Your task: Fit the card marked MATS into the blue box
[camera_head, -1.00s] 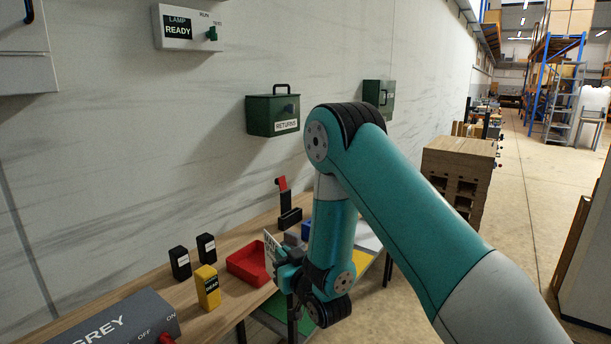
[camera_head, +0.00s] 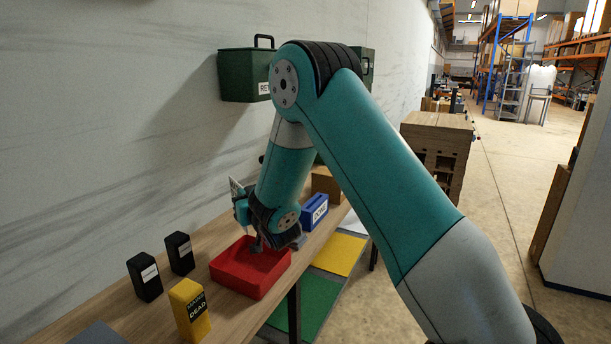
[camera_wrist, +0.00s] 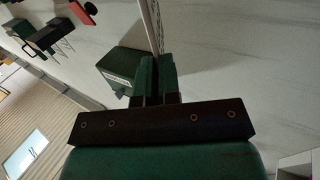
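A thin white card (camera_head: 236,188) with dark marks stands upright in my gripper (camera_head: 242,209); I cannot read its marking. In the wrist view the card (camera_wrist: 152,24) is nearly edge-on between the two shut fingers (camera_wrist: 157,82). The blue box (camera_head: 315,212) sits on the bench with a white label on its front, just right of my wrist. My gripper is above the bench, behind the red tray and left of the blue box. My forearm and wrist hide part of the bench behind them.
A red tray (camera_head: 250,270) sits below my wrist. A yellow block marked DEAD (camera_head: 190,309) and two black blocks (camera_head: 145,277) (camera_head: 179,253) stand left of it. A brown box (camera_head: 327,184) is behind the blue box. A green RETURNS box (camera_head: 240,76) hangs on the wall.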

